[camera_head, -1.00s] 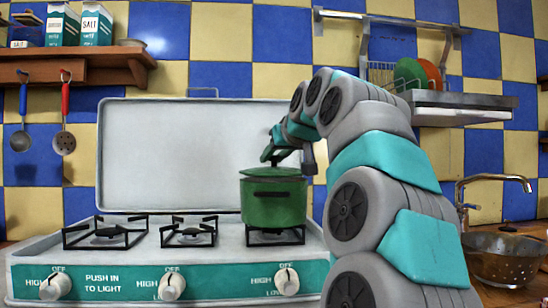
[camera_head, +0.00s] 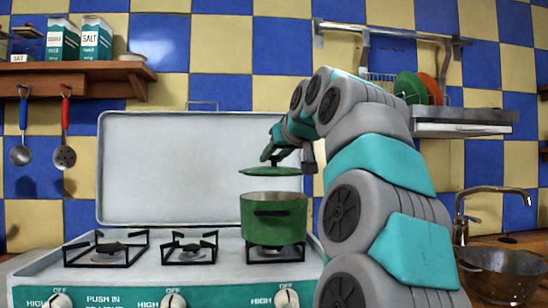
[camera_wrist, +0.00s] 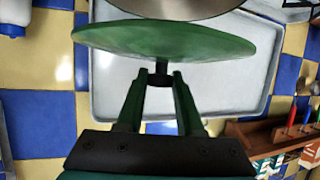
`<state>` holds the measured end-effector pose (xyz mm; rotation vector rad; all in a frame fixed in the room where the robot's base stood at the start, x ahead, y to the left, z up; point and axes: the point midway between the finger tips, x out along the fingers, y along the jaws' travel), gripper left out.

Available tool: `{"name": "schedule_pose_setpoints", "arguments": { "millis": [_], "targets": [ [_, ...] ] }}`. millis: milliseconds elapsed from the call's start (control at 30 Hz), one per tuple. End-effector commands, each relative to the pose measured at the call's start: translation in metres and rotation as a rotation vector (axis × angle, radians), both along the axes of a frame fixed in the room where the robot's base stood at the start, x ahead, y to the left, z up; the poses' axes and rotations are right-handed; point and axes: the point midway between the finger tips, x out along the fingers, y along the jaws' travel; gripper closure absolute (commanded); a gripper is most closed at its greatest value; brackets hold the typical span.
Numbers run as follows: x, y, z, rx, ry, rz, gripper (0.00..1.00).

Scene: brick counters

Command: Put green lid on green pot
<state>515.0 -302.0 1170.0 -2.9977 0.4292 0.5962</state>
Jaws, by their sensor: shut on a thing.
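The green lid (camera_head: 271,171) hangs roughly level above the green pot (camera_head: 273,228) in the head view, with a clear gap between lid and rim. My gripper (camera_head: 274,156) is shut on the lid's knob. In the wrist view, my gripper's fingers (camera_wrist: 162,78) close on the dark knob, and the lid (camera_wrist: 165,42) spreads beyond them. The pot stands upright and uncovered on the right burner. Its pale inside shows a little at the rim. The lid looks nearly centred over the pot, but depth is hard to judge.
The white stove (camera_head: 40,278) has two empty burners to the left. Its raised back panel (camera_head: 170,165) stands behind the pot. A wooden shelf (camera_head: 75,79) with hanging utensils is at left. A metal colander (camera_head: 500,272) and tap (camera_head: 490,190) are at right.

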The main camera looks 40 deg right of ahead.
Motion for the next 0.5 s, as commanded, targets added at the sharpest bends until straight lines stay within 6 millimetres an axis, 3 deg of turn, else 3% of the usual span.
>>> {"name": "schedule_pose_setpoints", "arguments": {
  "millis": [500],
  "targets": [
    [-0.001,0.001,-0.024,-0.001,-0.002,0.000,1.00]
  ]
}}
